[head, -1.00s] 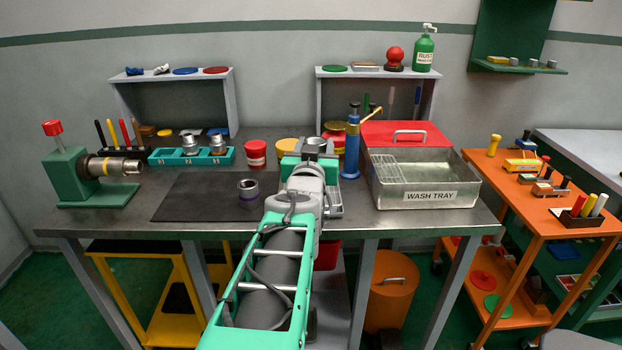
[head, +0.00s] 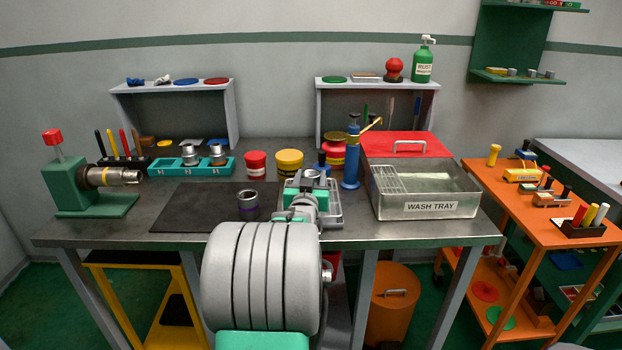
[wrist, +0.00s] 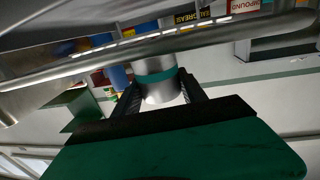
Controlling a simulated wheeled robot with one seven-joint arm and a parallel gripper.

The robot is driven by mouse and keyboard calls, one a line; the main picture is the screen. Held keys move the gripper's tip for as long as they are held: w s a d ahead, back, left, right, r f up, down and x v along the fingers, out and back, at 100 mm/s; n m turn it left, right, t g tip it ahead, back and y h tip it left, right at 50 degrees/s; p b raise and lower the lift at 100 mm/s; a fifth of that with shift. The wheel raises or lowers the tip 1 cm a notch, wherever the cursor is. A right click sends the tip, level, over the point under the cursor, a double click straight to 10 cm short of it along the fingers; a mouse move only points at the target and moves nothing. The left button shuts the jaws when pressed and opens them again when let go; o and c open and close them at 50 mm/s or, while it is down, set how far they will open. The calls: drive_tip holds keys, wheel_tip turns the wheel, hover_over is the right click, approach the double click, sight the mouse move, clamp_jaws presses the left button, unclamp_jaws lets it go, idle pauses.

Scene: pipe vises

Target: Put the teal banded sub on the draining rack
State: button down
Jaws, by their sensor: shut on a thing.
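The teal banded sub (wrist: 157,72) is a silver cylinder with a teal band, held between the two dark fingers of my gripper (wrist: 162,95) in the wrist view. In the head view my gripper (head: 303,192) is over the front middle of the bench, and the sub's silver top (head: 312,175) shows at its far end. The draining rack (head: 388,179) appears to be the wire grid at the left side of the wash tray (head: 428,209), to the right of my gripper. Part of the sub is hidden by my gripper.
A grey tray (head: 333,212) lies partly behind my gripper. A blue pump (head: 351,160) stands between my gripper and the wash tray. A red lid (head: 408,146) is behind the wash tray.

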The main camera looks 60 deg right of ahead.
drive_tip(key=shift+f, duration=0.1)
drive_tip(key=c, duration=0.6)
unclamp_jaws()
drive_tip(key=shift+c, duration=0.2)
drive_tip(key=shift+a+r, duration=0.1)
drive_tip(key=shift+r, duration=0.1)
drive_tip(key=v, duration=1.1)
drive_tip(key=shift+a, duration=0.4)
drive_tip(key=shift+s, duration=0.1)
